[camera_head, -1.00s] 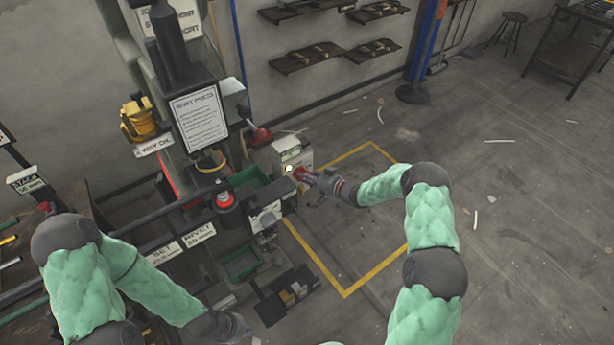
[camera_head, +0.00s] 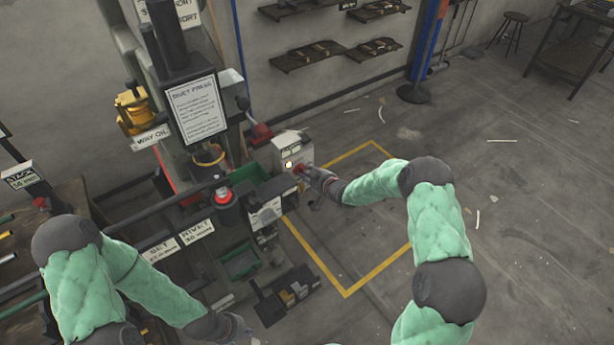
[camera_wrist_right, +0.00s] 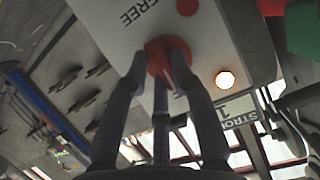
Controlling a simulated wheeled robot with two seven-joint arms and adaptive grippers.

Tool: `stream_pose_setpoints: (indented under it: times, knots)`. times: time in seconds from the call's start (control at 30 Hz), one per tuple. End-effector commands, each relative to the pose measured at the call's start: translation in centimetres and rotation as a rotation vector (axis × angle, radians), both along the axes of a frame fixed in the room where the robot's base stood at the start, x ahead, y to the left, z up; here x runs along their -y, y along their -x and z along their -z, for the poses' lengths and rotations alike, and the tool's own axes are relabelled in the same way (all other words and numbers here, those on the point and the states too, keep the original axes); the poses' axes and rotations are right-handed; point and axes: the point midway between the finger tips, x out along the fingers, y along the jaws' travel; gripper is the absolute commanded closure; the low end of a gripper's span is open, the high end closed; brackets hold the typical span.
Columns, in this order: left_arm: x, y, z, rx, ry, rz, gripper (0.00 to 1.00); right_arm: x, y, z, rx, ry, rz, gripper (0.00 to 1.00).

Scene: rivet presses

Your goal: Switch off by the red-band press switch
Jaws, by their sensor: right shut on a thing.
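The switch box (camera_head: 291,147) is a pale box beside the press column, right of the green bin. Its red knob (camera_head: 299,169) faces my right gripper (camera_head: 311,176). In the right wrist view the red knob (camera_wrist_right: 160,48) sits on the box's white face (camera_wrist_right: 110,15), near the word FREE. My right gripper (camera_wrist_right: 158,72) is shut on the knob, its fingers around the knob's sides. A glowing lamp (camera_wrist_right: 225,79) is right of the knob. My left gripper (camera_head: 238,330) is low in the head view, away from the box; its fingers are unclear.
The press (camera_head: 190,75) carries a RIVET PRESS sign (camera_head: 196,108). A green bin (camera_head: 248,180) is left of the box. A dark tray (camera_head: 287,292) lies below. The floor (camera_head: 520,240) to the right is mostly clear, with a yellow-outlined area (camera_head: 372,272).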

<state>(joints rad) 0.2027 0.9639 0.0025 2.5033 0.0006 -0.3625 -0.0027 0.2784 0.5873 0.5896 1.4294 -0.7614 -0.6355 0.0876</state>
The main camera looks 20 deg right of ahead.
Motion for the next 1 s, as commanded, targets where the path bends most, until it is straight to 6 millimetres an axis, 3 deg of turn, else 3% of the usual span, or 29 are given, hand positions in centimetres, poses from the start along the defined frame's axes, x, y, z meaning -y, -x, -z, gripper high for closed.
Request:
stream_pose_setpoints:
  times: [0.67, 0.7, 0.77, 1.0]
  knots:
    - [-0.01, -0.01, 0.49, 0.0, 0.0, 0.0, 1.0, -0.05, 0.02, -0.02, 0.021, 0.057, -0.002, 1.0]
    - [-0.01, -0.01, 0.49, 0.0, 0.0, 0.0, 1.0, -0.05, 0.02, -0.02, 0.021, 0.057, -0.002, 0.67]
    - [-0.01, -0.01, 0.49, 0.0, 0.0, 0.0, 1.0, -0.05, 0.02, -0.02, 0.021, 0.057, -0.002, 0.51]
    - [0.0, -0.01, 0.5, 0.0, 0.0, 0.0, 1.0, -0.06, 0.01, -0.04, 0.021, 0.057, -0.001, 0.51]
